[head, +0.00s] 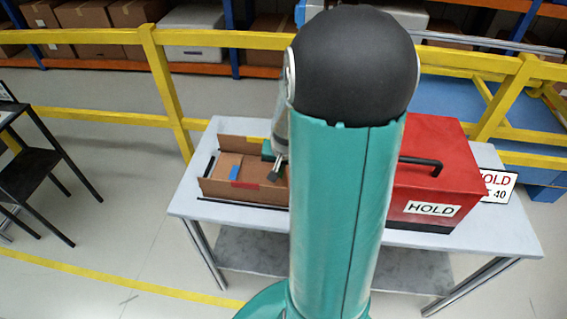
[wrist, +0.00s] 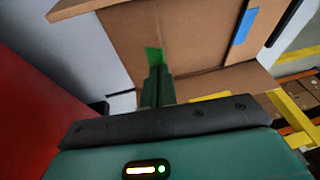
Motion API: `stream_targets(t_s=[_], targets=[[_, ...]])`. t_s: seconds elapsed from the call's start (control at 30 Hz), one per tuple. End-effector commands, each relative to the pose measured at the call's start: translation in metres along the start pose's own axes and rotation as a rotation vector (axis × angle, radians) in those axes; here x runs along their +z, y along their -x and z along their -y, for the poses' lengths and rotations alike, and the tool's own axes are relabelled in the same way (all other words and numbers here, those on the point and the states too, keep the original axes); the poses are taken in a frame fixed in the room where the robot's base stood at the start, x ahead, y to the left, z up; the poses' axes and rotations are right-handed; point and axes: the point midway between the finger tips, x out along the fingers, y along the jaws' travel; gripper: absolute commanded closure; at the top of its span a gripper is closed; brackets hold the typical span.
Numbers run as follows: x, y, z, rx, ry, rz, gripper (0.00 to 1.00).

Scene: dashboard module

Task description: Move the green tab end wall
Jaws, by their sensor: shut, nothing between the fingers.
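An open cardboard box (head: 213,187) stands on the table. In the wrist view, a green tab (wrist: 153,55) shows on a brown cardboard panel (wrist: 125,38) of it. I cannot tell whether this panel is an upright wall or a flap lying flat. My gripper (wrist: 157,69) is shut and empty, its fingertips right at the green tab; I cannot tell whether they touch it. In the head view my gripper (head: 275,176) is over the right part of the box. My arm hides the box's right end there, and the green tab does not show.
The box also has a blue tab (head: 233,172), a red tab (head: 245,184) and a yellow tab (head: 253,139). A red HOLD case (head: 455,165) stands on the right of the grey table (head: 500,232). A yellow railing (head: 222,39) runs behind. A black chair (head: 25,160) is left.

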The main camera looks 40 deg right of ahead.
Motion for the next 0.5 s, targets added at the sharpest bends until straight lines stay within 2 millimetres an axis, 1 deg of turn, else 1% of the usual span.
stream_targets(t_s=[0.5], targets=[[0.003,-0.012,0.013,0.164,0.061,0.015,1.00]])
